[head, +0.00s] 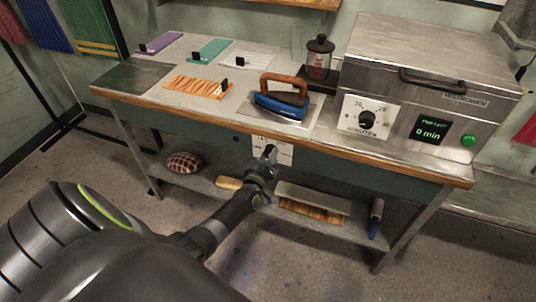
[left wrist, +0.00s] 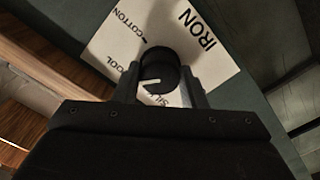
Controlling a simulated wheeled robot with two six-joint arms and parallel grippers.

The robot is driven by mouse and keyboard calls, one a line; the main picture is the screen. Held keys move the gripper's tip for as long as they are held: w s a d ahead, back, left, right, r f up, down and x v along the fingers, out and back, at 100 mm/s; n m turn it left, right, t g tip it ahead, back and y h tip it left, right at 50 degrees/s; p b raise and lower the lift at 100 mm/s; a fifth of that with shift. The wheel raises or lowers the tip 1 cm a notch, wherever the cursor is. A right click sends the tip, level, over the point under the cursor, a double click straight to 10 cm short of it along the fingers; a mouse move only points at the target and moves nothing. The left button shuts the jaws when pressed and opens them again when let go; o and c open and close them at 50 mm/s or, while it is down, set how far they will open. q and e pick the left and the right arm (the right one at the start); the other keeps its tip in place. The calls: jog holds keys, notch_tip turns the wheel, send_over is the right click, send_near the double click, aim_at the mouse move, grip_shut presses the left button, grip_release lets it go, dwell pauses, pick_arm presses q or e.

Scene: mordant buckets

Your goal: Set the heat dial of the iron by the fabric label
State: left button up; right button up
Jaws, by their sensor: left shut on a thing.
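My left gripper (head: 267,158) reaches the front of the bench, at a white dial card (head: 284,154). In the left wrist view its fingers (left wrist: 158,88) are shut on a round black knob (left wrist: 158,70). The card (left wrist: 215,55) reads IRON, with COTTON above and SILK below, partly covered. The blue iron (head: 282,104) with a brown handle stands on the bench top. I cannot make out a fabric label's writing. My right gripper is not in view.
Purple (head: 160,43), teal (head: 208,51), white (head: 246,60) and orange striped (head: 200,87) pieces lie on the bench. A metal box with its own dial (head: 366,118) and a "0 min" display stands right. The shelf below holds a patterned oval object (head: 183,162) and a brush-like tool (head: 375,218).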

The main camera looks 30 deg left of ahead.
pick_arm(q)
jog(key=shift+f+m+p, duration=0.1)
jog(key=shift+m+p, duration=1.45)
jog(key=shift+m, duration=5.45)
jog(key=o, duration=1)
jog(key=shift+s, duration=0.1)
jog(key=p+v, duration=0.1)
jog(key=v, duration=1.6)
jog(key=shift+s+d+p, duration=0.1)
jog(key=shift+d+p, duration=0.1)
jog(key=shift+p, duration=0.1)
